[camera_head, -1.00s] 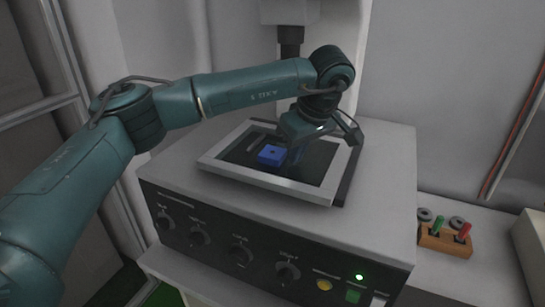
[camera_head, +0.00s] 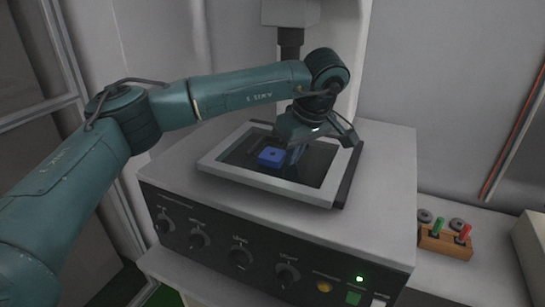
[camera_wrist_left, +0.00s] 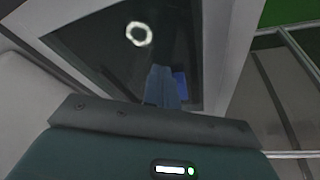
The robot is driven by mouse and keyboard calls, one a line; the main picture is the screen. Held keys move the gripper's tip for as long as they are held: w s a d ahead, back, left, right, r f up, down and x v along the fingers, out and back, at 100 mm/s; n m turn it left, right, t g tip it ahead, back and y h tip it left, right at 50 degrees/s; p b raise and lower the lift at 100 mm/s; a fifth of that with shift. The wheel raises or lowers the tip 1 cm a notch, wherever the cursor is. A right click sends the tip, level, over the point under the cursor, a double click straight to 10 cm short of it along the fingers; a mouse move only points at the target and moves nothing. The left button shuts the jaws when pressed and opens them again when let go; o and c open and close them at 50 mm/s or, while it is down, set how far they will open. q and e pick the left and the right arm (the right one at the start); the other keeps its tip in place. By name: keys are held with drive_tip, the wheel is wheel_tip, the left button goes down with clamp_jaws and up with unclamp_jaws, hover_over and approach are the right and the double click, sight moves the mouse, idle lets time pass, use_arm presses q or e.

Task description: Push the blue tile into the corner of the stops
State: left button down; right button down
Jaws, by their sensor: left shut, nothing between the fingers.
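The blue tile (camera_head: 271,157) lies on the dark recessed plate inside the pale frame (camera_head: 268,183) on top of the machine. It has a small dark mark in its top. My left gripper (camera_head: 292,160) is shut and empty, pointing down just right of the tile. In the left wrist view the closed fingers (camera_wrist_left: 161,86) stand beside the tile (camera_wrist_left: 181,86), which they partly hide; I cannot tell whether they touch it. A thin dark bar (camera_head: 251,146), perhaps one of the stops, lies left of the tile. The stops' corner is not clear. My right gripper is not in view.
The machine (camera_head: 385,190) has knobs and a lit green lamp on its front. A dark-tipped column (camera_head: 290,42) hangs behind the frame. A wooden block with green and red pegs (camera_head: 446,241) stands at right. Dark plate is free right of my gripper.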

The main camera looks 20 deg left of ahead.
sight(276, 154)
use_arm(q)
drive_tip(key=shift+a, duration=1.8)
drive_tip(key=shift+w+d+p+v, duration=0.1)
drive_tip(key=shift+w+p+v, duration=0.05)
drive_tip(key=shift+p+v, duration=0.5)
drive_tip(key=shift+w+d+p+v, duration=0.15)
drive_tip(key=shift+p+v, duration=0.3)
drive_tip(key=shift+v, duration=0.4)
drive_tip(key=shift+w+d+p+v, duration=0.1)
drive_tip(key=shift+p+v, duration=0.45)
drive_tip(key=shift+v, duration=0.15)
